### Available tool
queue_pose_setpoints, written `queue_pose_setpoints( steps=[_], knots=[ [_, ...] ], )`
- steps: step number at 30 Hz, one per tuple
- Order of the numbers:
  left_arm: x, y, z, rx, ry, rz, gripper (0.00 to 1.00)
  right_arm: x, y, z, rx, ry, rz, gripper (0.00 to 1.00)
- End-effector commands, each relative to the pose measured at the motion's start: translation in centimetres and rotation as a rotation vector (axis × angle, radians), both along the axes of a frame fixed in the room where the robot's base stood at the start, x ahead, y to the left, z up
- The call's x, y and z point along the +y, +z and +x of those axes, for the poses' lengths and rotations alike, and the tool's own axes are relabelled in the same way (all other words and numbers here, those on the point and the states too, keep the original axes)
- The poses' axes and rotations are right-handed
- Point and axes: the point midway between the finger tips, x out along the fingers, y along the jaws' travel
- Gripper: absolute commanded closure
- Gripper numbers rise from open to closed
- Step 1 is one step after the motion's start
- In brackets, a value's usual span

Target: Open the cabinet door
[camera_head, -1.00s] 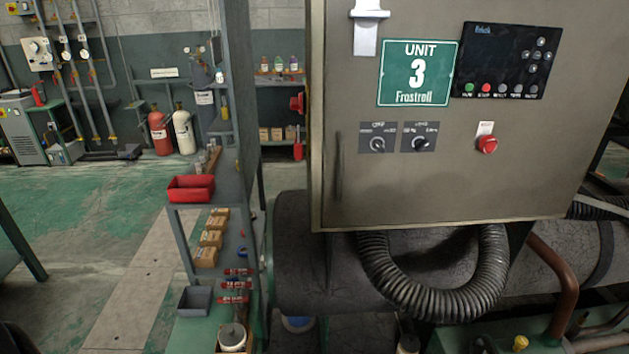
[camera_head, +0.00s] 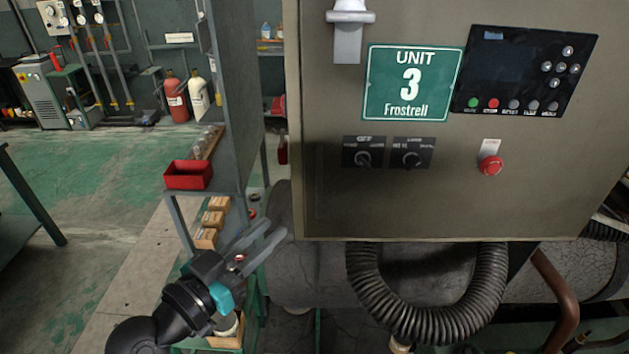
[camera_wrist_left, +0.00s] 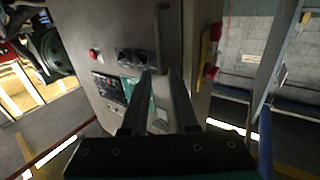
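In the left wrist view, the fingers (camera_wrist_left: 163,72) point at the cabinet front (camera_wrist_left: 185,45), where a dark vertical bar handle (camera_wrist_left: 161,35) shows beyond the tips. My right gripper is not in view.
The door carries a light grey latch-like fitting (camera_head: 348,40), two knobs (camera_head: 388,154), a red button (camera_head: 490,166) and a dark control panel (camera_head: 525,72). A corrugated hose (camera_head: 430,325) hangs below. A shelf rack with a red bin (camera_head: 188,175) stands at left.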

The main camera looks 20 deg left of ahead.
Motion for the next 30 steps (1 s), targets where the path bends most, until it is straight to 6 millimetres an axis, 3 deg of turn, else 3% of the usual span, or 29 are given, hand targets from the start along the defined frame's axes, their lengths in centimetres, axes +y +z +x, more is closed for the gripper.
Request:
queue_pose_setpoints(
  steps=[30],
  knots=[
    [-4.1, 0.0, 13.0, 0.001, 0.002, -0.003, 0.73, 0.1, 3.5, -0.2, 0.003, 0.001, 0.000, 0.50]
  ],
)
